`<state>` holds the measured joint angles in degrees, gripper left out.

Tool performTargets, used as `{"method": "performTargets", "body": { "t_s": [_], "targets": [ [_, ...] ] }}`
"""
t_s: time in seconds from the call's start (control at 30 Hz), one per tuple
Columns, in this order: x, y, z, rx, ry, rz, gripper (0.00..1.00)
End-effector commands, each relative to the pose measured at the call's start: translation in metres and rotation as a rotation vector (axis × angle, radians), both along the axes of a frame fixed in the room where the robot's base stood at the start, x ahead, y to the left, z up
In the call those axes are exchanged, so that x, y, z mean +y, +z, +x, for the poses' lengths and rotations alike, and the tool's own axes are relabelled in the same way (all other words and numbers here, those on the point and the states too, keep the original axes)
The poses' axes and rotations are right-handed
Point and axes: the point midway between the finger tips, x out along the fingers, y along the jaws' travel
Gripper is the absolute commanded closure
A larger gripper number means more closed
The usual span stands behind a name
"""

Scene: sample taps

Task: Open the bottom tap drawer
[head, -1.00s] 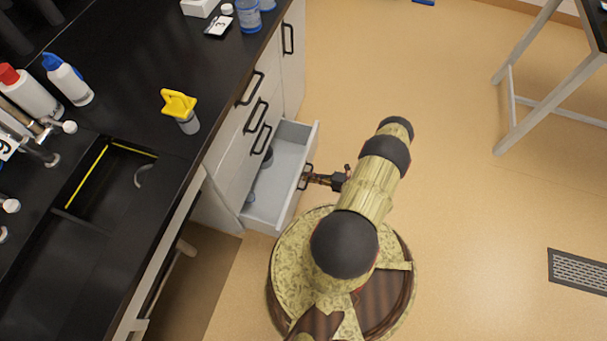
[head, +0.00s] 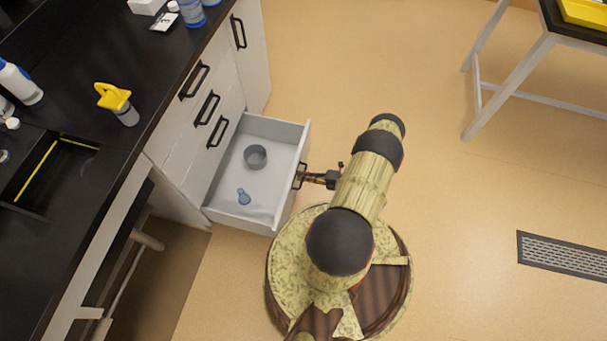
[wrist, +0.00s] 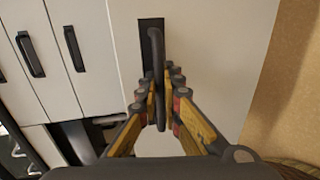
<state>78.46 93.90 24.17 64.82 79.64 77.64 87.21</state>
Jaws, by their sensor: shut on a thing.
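The bottom drawer (head: 283,133) of the white cabinet stands well out from the cabinet face in the head view. A dark grey round container (head: 255,157) and a small blue-grey item (head: 243,196) lie on its floor. My gripper (head: 304,178) is at the drawer's front, on its dark handle. In the wrist view the handle (wrist: 156,45) runs upright between the two fingers of my gripper (wrist: 161,100), which are shut on it. The inside of the drawer is hidden in the wrist view.
Closed drawers with dark handles (head: 207,108) sit above the open one. The black counter (head: 100,55) holds bottles and a yellow-topped item (head: 114,99). A table (head: 521,66) stands at the upper right. The floor right of my arm is clear, with a vent (head: 565,256).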

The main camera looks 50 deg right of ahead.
Motion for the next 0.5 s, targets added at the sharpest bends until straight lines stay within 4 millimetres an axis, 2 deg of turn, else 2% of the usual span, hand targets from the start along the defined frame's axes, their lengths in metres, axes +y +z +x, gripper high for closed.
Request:
{"method": "performTargets", "body": {
  "t_s": [0.23,0.27,0.3,0.4,0.5],
  "targets": [
    [-0.0001,-0.0004,0.0000,0.001,-0.001,0.000,1.00],
    [-0.0001,-0.0004,0.0000,0.001,-0.001,0.000,0.93],
    [-0.0001,-0.0004,0.0000,0.001,-0.001,0.000,0.90],
    [-0.0001,-0.0003,0.0000,0.001,-0.001,-0.001,0.85],
    [-0.0002,-0.0002,-0.0001,0.001,-0.001,-0.001,0.85]
  ]
}}
